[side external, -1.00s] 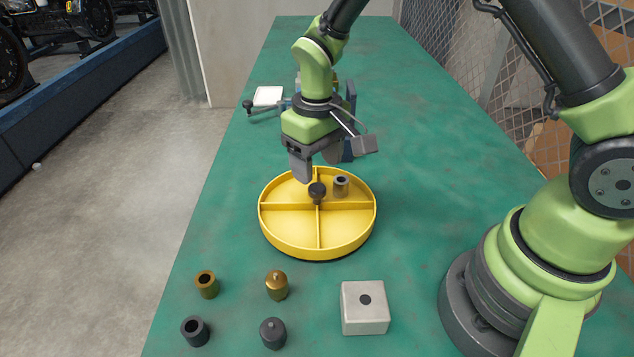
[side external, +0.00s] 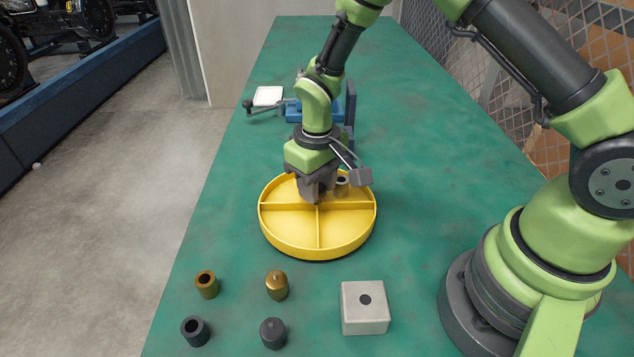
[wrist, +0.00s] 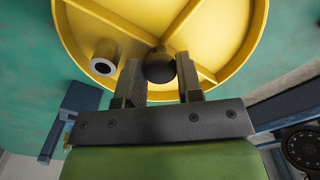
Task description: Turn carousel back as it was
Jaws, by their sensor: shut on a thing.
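The yellow carousel (side external: 290,232) is a round tray on the green bench, split by cross walls into compartments. My gripper (side external: 317,197) is down at its middle. In the wrist view my gripper (wrist: 161,72) is shut on the dark round knob (wrist: 159,67) at the carousel's centre, one finger on each side. A grey-brown hollow cylinder (side external: 342,187) stands in the back right compartment, partly behind the gripper. It also shows in the wrist view (wrist: 104,58), left of the knob. The other compartments in view look empty.
In front of the carousel stand a brass sleeve (side external: 207,285), a dark sleeve (side external: 195,331), a brass domed part (side external: 277,285), a dark domed part (side external: 273,333) and a pale block with a hole (side external: 365,310). A blue vise (side external: 298,112) stands behind. The bench right of the carousel is clear.

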